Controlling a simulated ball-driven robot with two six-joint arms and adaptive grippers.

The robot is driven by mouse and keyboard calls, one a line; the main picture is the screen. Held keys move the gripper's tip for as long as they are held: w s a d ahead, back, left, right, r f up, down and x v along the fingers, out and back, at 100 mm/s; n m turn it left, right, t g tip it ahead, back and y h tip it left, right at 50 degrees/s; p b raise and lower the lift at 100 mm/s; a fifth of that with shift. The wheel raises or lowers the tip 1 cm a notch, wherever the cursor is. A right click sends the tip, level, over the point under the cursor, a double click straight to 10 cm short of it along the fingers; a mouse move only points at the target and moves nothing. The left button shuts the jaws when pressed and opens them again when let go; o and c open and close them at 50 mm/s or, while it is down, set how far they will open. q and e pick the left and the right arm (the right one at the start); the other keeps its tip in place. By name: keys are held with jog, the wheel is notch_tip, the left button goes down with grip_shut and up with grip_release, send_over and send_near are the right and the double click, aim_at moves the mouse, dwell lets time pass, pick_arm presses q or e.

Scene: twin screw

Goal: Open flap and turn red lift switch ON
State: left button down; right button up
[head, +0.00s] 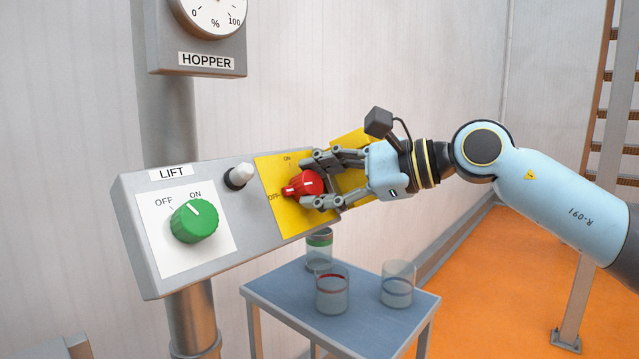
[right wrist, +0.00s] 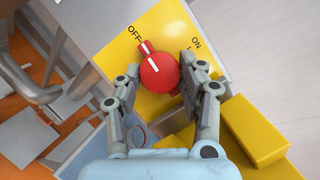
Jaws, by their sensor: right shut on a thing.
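The red lift switch (head: 305,184) sits on a yellow plate (head: 285,215) at the right end of the grey LIFT panel. Its white pointer mark is on the OFF side, and the switch also shows in the right wrist view (right wrist: 159,72) with its handle towards OFF. A yellow flap (head: 352,143) stands open to the right of the plate, partly hidden behind my gripper. My right gripper (head: 316,180) is shut on the red switch, with its fingers on either side of the knob. My left gripper is in neither view.
A green switch (head: 194,222) with its mark near ON and a white-capped lamp (head: 239,176) share the panel. A HOPPER gauge (head: 209,30) hangs above. A small blue table (head: 370,330) with several glass jars stands below. Orange floor (head: 500,285) lies open at right.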

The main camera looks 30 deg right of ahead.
jog(key=shift+m, duration=0.3)
jog(key=shift+m+t+p, duration=0.5)
jog(key=shift+m+p, duration=0.25)
jog(key=shift+m, duration=0.15)
jog(key=m+t+h+p, duration=0.1)
jog(key=m+p, duration=0.4)
jog(key=p, duration=0.1)
jog(key=m+t+h+p, duration=0.1)
jog(key=m+h+p, duration=0.1)
jog(key=m+p, duration=0.2)
jog(key=m+t+h+p, duration=0.1)
jog(key=m+h+p, duration=0.1)
jog(key=m+p, duration=0.3)
jog(key=shift+s+a+r+m+p, duration=0.1)
jog(key=shift+s+a+m+p, duration=0.2)
jog(key=shift+p, duration=1.25)
jog(key=shift+w+a+m+h+p, duration=0.1)
jog(key=shift+m+h+p, duration=0.4)
jog(key=shift+m, duration=0.4)
jog(key=shift+f+m+h, duration=0.25)
jog(key=shift+m+h, duration=0.35)
jog(key=shift+m, duration=1.1)
jog(key=o, duration=1.2)
